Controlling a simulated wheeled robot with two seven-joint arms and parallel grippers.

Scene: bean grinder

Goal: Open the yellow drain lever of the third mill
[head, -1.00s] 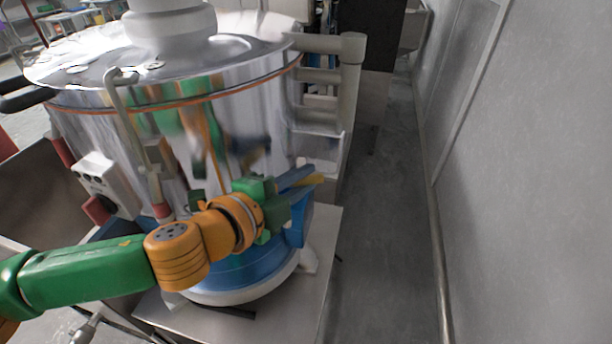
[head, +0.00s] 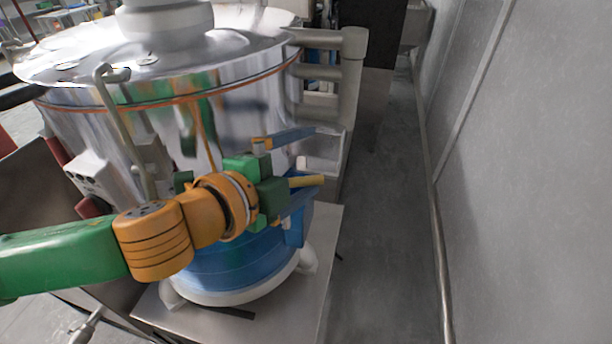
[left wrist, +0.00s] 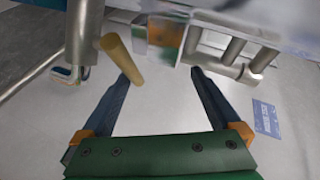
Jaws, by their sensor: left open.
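The yellow drain lever (head: 308,181) sticks out to the right from the lower side of the mill, a shiny steel drum (head: 80,130) with a blue lower part (head: 235,268). My left gripper (head: 306,172) is open at the lever, with one blue finger above it and the other below it in the head view. In the left wrist view the lever (left wrist: 122,58) lies close to the left fingertip, its near end just inside the open jaws (left wrist: 161,75). I cannot tell whether they touch. The lever's root is hidden in the head view. My right gripper is not in view.
Grey pipes (head: 352,80) stand behind the mill on the right. The mill stands on a metal platform (head: 315,270). A clear strip of floor (head: 380,230) runs between it and the grey wall (head: 530,180).

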